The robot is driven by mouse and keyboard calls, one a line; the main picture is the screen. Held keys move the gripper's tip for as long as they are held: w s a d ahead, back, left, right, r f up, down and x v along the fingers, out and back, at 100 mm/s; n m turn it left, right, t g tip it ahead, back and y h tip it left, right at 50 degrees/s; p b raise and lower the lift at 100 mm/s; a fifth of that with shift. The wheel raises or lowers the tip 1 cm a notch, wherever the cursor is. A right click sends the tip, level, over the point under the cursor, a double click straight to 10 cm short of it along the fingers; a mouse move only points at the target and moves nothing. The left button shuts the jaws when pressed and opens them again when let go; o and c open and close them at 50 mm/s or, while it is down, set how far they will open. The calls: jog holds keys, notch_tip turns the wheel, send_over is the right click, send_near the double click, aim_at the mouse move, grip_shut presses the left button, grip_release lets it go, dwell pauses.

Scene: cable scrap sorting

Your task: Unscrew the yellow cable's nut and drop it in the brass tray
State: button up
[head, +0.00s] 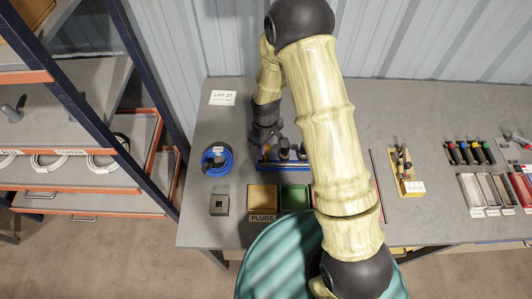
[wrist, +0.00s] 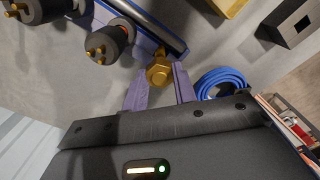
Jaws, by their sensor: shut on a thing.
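My gripper (wrist: 158,78) is shut on a brass hex nut (wrist: 159,71), which sits between its two purple fingertips in the wrist view. The nut is by the end of a blue rack (wrist: 177,42); I cannot tell whether it is still on a thread. No yellow cable can be made out beside it. In the head view my gripper (head: 263,136) is low at the left end of the blue rack (head: 283,168), and the nut is hidden.
Dark plugs with brass prongs (wrist: 108,42) stand along the rack. A blue cable coil (head: 217,160) and a dark square block (head: 219,204) lie left. A yellow bin (head: 262,198) and green bin (head: 295,198) stand in front. A yellow tool holder (head: 408,186) stands right.

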jog(key=n, duration=0.5)
jog(key=shift+n+p, duration=0.3)
jog(key=shift+p, duration=0.05)
jog(key=n, duration=0.2)
jog(key=shift+n, duration=0.4)
jog(key=o, duration=1.1)
jog(key=shift+r+p, duration=0.15)
jog(key=shift+p, duration=0.2)
jog(key=shift+s+r+p, duration=0.1)
jog(key=shift+r+p, duration=0.9)
jog(key=shift+r, duration=0.35)
jog(key=shift+f, duration=0.1)
